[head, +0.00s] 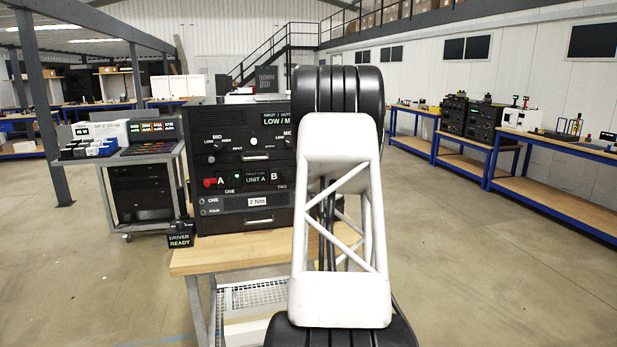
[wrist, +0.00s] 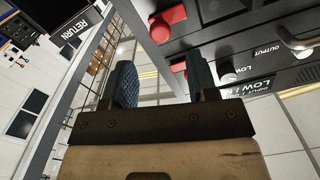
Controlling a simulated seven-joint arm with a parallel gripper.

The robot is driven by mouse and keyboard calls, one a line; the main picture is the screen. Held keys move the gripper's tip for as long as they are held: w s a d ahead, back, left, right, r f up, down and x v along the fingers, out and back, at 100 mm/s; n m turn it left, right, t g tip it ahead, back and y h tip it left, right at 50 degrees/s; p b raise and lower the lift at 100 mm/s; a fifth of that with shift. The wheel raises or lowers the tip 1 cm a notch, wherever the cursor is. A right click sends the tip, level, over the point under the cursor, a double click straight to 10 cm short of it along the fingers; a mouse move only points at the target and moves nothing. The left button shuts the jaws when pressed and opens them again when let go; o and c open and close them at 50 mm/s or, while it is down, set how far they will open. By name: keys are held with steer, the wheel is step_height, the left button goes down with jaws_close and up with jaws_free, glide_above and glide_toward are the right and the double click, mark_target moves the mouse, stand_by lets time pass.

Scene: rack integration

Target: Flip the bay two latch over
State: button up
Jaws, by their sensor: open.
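The black rack unit (head: 240,150) stands on a wooden-topped bench in the head view. Its face carries a "UNIT A" label between the letters A and B, with "ONE" and "TWO" printed below. A red latch (head: 209,183) shows beside the A, on the bay one side. My arm hides the area right of "TWO", so the bay two latch cannot be made out there. In the wrist view, my gripper (wrist: 160,82) is open and empty. A large red block (wrist: 168,23) and a smaller red piece (wrist: 178,67) lie just beyond the fingers, near the right one; which latch they belong to is unclear.
A dark panel with a white knob (wrist: 227,73) and a pale handle (wrist: 298,40) is close on the right of the wrist view. A "DRIVER READY" box (head: 180,238) sits left of the rack. The bench top (head: 225,257) in front is clear.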

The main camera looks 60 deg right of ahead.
steer(key=shift+w+d, duration=0.1)
steer(key=shift+w, duration=0.05)
steer(key=shift+x, duration=3.7)
jaws_close()
